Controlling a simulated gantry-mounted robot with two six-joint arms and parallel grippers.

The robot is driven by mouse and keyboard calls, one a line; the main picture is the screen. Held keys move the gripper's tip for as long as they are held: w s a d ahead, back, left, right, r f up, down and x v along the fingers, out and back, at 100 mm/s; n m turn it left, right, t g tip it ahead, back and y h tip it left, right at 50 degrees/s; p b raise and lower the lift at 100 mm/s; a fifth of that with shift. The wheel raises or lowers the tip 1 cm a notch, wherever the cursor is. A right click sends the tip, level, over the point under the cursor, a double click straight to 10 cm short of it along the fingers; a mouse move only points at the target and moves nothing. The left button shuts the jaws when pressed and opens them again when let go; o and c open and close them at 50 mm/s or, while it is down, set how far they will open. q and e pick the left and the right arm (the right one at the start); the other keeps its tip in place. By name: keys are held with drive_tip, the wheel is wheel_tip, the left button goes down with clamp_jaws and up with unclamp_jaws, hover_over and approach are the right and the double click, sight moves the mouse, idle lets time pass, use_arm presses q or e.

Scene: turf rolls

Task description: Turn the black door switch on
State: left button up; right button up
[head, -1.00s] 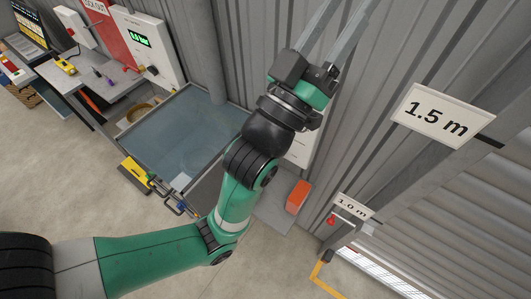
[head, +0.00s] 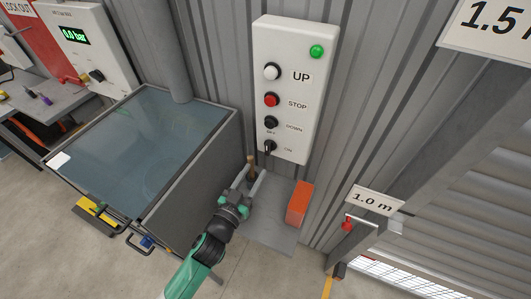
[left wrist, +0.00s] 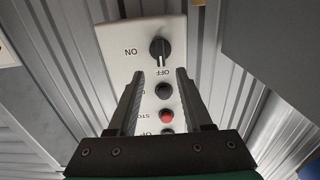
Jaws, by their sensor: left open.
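The black door switch (head: 270,147) is the lowest control on a white wall panel (head: 293,60), with OFF above it and ON to its right. In the left wrist view the switch (left wrist: 160,48) appears upside down, its handle lined up with the OFF label. My left gripper (head: 257,170) is open and empty, below the switch and apart from it. In the left wrist view its fingertips (left wrist: 160,74) stand either side of the panel's middle line, short of the knob. My right gripper is in neither current view.
Above the switch are a black DOWN button (head: 271,122), a red STOP button (head: 271,100), a white UP button (head: 272,72) and a lit green lamp (head: 317,51). A glass-topped grey bin (head: 150,130) stands left.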

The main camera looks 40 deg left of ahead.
sight(267, 150)
use_arm(q)
drive_tip(key=x, duration=0.9)
drive_tip(key=shift+w+a+b, duration=0.2)
drive_tip(key=shift+w+b, duration=0.15)
drive_tip(key=shift+b, duration=0.05)
clamp_jaws()
